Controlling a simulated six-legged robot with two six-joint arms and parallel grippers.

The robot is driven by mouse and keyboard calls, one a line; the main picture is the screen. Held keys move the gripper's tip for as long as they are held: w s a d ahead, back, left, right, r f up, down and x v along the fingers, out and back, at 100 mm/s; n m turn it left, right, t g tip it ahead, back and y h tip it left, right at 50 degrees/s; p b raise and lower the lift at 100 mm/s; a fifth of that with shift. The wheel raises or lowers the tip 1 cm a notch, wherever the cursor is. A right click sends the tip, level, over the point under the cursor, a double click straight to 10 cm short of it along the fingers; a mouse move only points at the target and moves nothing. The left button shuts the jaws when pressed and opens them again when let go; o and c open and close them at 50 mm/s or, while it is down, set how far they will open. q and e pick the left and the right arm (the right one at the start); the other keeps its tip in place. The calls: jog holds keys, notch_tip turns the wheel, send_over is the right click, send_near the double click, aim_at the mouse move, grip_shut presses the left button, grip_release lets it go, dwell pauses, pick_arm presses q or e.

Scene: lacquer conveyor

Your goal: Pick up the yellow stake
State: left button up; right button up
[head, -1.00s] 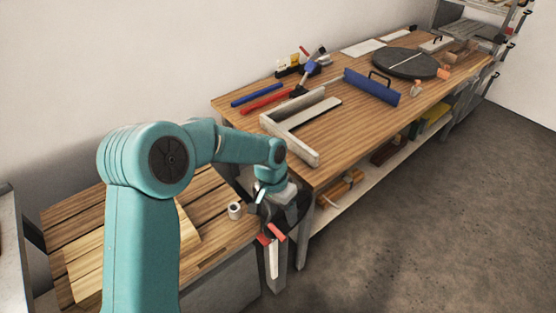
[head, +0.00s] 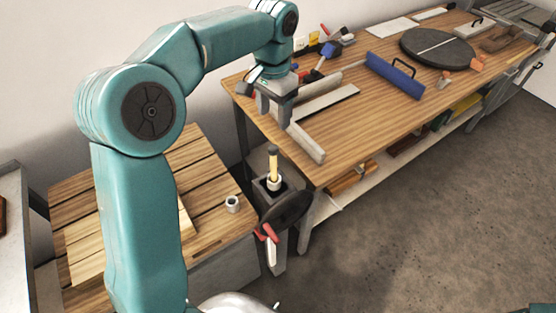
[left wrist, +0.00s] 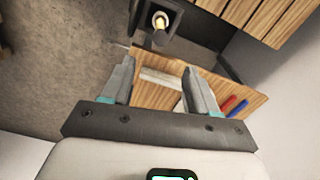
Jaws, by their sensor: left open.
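The yellow stake (head: 273,165) stands upright in a pale ring on top of a dark grey post, between the low slatted table and the long workbench. In the left wrist view the stake (left wrist: 160,21) shows nearly end-on near the top edge, inside the dark square post top. My left gripper (head: 273,112) is open and empty, well above the stake with clear space between them. In the left wrist view the two fingers of the gripper (left wrist: 157,68) are spread apart. My right gripper is not in view.
A small white cup-like ring (head: 232,204) sits on the slatted table (head: 210,161). A dark round part with red handles (head: 268,233) is on the post's front. The workbench (head: 345,135) holds a pale L-shaped frame (head: 307,142) and a blue roller-like tool (head: 395,75).

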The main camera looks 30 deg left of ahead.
aim_at(274, 155)
pick_arm(q)
jog(key=f, duration=0.9)
jog(key=shift+s+f, duration=0.1)
jog(key=shift+s, duration=0.1)
jog(key=shift+s+f, duration=0.1)
jog(key=shift+f, duration=0.25)
jog(key=shift+s+a+f, duration=0.1)
jog(key=shift+s+f, duration=0.05)
jog(key=shift+s, duration=0.05)
jog(key=shift+f+p, duration=0.4)
jog(key=shift+p, duration=0.1)
jog(key=f, duration=0.2)
jog(key=w+f+p, duration=0.1)
jog(key=f, duration=0.1)
jog(key=shift+s+f, duration=0.1)
jog(key=shift+f, duration=0.15)
jog(key=shift+s, duration=0.15)
jog(key=c, duration=0.8)
grip_shut()
